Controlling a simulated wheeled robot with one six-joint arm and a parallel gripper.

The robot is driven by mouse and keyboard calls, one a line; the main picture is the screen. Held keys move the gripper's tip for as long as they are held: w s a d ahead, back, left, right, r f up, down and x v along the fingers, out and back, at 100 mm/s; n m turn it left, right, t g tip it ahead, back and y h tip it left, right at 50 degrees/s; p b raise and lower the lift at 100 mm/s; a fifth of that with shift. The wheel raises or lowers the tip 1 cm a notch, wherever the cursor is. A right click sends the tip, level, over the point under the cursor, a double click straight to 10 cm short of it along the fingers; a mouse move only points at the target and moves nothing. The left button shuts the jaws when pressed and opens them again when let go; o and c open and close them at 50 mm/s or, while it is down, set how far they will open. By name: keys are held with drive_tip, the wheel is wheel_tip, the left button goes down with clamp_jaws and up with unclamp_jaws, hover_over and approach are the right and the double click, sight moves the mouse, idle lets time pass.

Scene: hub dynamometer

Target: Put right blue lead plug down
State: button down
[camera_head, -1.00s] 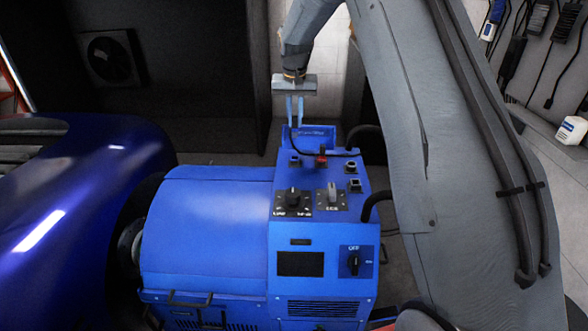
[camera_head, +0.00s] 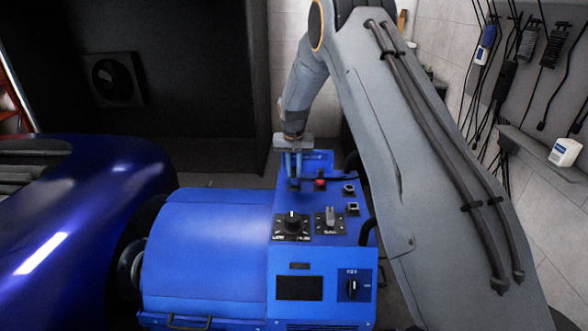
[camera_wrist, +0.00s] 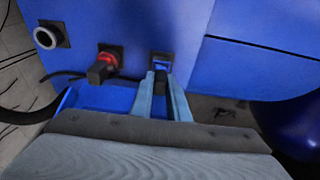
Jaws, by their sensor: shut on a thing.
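My gripper (camera_head: 291,177) is low over the top of the blue machine's sloping panel, with its fingers at a dark square socket plate (camera_wrist: 160,62). The fingers are shut on the small dark body of the blue lead plug (camera_wrist: 161,79); a blue part shows at the plate just beyond it. The fingers hide much of the plug, and I cannot tell whether it is fully seated in the socket or only against it. A blue open tray (camera_head: 318,158) is behind the gripper, and its rim shows close below the fingers in the wrist view.
A red-ringed plug (camera_head: 320,184) with a black body (camera_wrist: 101,73) sits in the neighbouring socket. A round socket (camera_head: 348,189) is further right. Knobs (camera_head: 292,222) are lower on the panel. A dark blue car body (camera_head: 80,220) stands at the left.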

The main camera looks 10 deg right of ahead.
drive_tip(key=shift+f, duration=0.1)
drive_tip(key=shift+s+f+b, duration=0.2)
drive_tip(key=shift+f+b, duration=0.2)
drive_tip(key=shift+f, duration=0.4)
drive_tip(key=c, duration=1.7)
unclamp_jaws()
drive_tip(key=shift+w, duration=0.1)
drive_tip(key=shift+r, duration=0.1)
drive_tip(key=shift+r, duration=0.2)
drive_tip(key=d+b+v, duration=0.1)
drive_tip(key=b+v, duration=0.2)
drive_tip(key=v, duration=1)
drive_tip(key=s+f+n, duration=0.1)
drive_tip(key=s+f, duration=0.1)
drive_tip(key=s, duration=1.1)
drive_tip(key=s+a+f+n+g, duration=0.1)
drive_tip(key=s+f, duration=0.1)
drive_tip(key=s, duration=1)
drive_tip(key=s+a+f+n, duration=0.1)
drive_tip(key=s+f, duration=0.1)
drive_tip(key=s, duration=1.1)
drive_tip(key=shift+s+a+g+y, duration=0.15)
drive_tip(key=shift+s+g+y, duration=0.15)
drive_tip(key=shift+s, duration=0.05)
